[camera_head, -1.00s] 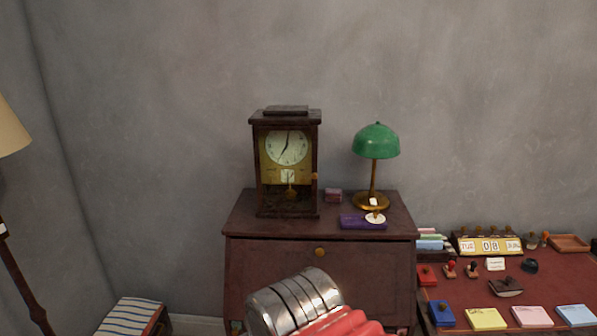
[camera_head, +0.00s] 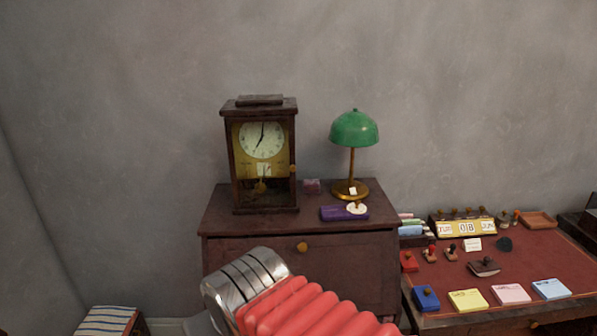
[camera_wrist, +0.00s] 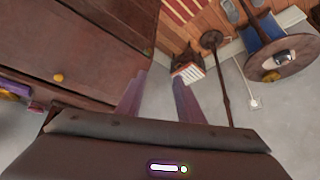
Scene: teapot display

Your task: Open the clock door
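The clock (camera_head: 233,150) is a dark wooden case with a white round dial, a gold face and a pendulum. It stands upright on the left part of the brown cabinet top in the head view. A small brass knob (camera_head: 293,168) sits on the right edge of its front, and the clock door looks shut. My gripper (camera_wrist: 158,95) shows in the wrist view as two purplish fingers, apart with nothing between them. It is away from the clock, which I cannot see in the wrist view. In the head view my arm hides the gripper.
A red-topped desk (camera_head: 440,275) with stamps and note pads stands at right. A striped stool (camera_head: 105,321) stands at lower left.

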